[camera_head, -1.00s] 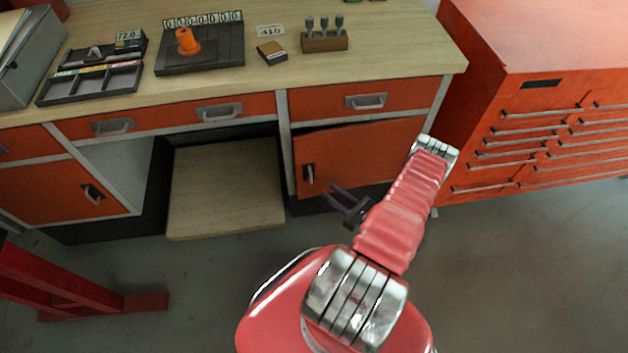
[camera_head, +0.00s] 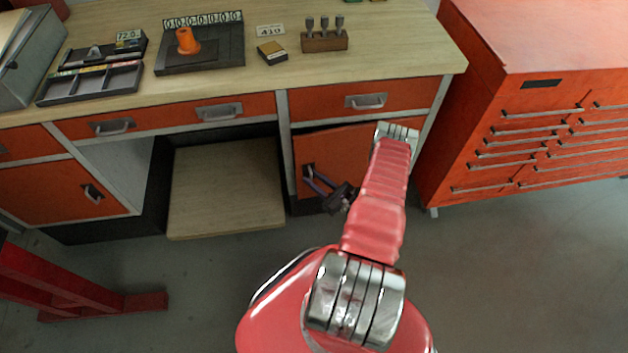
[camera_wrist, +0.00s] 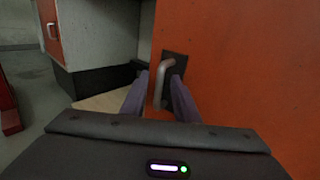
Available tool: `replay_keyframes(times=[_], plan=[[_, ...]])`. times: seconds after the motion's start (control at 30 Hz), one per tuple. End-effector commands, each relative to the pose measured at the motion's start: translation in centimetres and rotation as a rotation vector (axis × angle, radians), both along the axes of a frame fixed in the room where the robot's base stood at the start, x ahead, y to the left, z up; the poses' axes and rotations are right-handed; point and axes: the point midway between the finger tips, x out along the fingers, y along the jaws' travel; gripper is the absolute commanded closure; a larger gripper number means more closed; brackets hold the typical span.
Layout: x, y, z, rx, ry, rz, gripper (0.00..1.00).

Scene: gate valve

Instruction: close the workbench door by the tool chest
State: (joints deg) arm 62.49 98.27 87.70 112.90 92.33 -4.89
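The orange workbench door (camera_head: 345,150) is under the right end of the bench, beside the tool chest. A dark wedge along its top edge shows it standing slightly ajar. Its grey bar handle (camera_head: 308,173) is near the door's left edge. My gripper (camera_head: 314,177) is at the handle, partly hidden by its own wrist. In the wrist view the two dark fingers of my gripper (camera_wrist: 163,92) are apart, with the handle (camera_wrist: 161,82) between them. Neither finger is clearly pressed on it. My arm covers the door's right part in the head view.
The red tool chest (camera_head: 540,120) stands right of the bench. An open knee space with a wooden board (camera_head: 226,190) lies left of the door. A red stand (camera_head: 75,285) is at the lower left. The floor (camera_head: 510,270) at the right is clear.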

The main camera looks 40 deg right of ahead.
Motion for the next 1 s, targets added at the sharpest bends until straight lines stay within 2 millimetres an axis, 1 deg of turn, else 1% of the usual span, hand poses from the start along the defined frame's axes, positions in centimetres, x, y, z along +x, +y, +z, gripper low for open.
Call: replay_keyframes(times=[0.17,0.57,1.0], plan=[[-0.02,-0.02,0.0,0.0,0.0,0.0,0.72],[-0.05,-0.04,0.0,0.0,0.0,-0.001,1.0],[-0.06,-0.06,0.0,-0.001,0.0,-0.001,1.0]])
